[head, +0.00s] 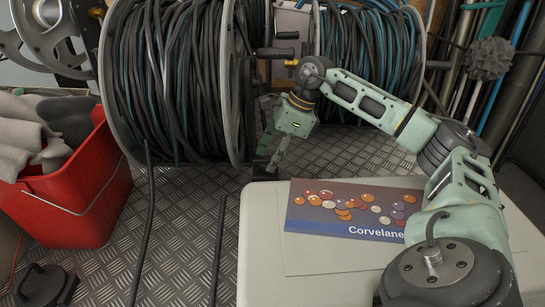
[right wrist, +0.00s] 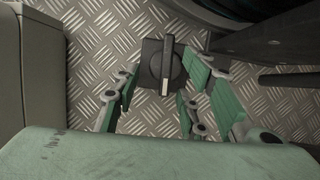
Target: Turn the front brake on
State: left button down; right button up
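A black brake knob with a raised bar-shaped handle sits on a dark square base (right wrist: 154,80) on the metal floor. In the right wrist view its handle (right wrist: 168,57) points roughly up the picture. My right gripper (right wrist: 161,72) is open, with its green fingers spread on either side of the knob; I see no clear contact. In the head view my right gripper (head: 274,160) points down beside the front hose reel (head: 232,90), and it hides most of the knob there. My left gripper is not in view.
A second reel (head: 370,60) stands behind. A red bin (head: 75,185) with grey cloths is at left. A similar black knob (head: 45,287) lies at bottom left. A pale case (head: 262,265) with a Corvelane sheet (head: 350,208) is at front right. Chequered floor between is mostly clear.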

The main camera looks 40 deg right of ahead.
jog(key=v, duration=1.1)
jog(key=shift+r, duration=0.2)
jog(key=shift+s, duration=0.1)
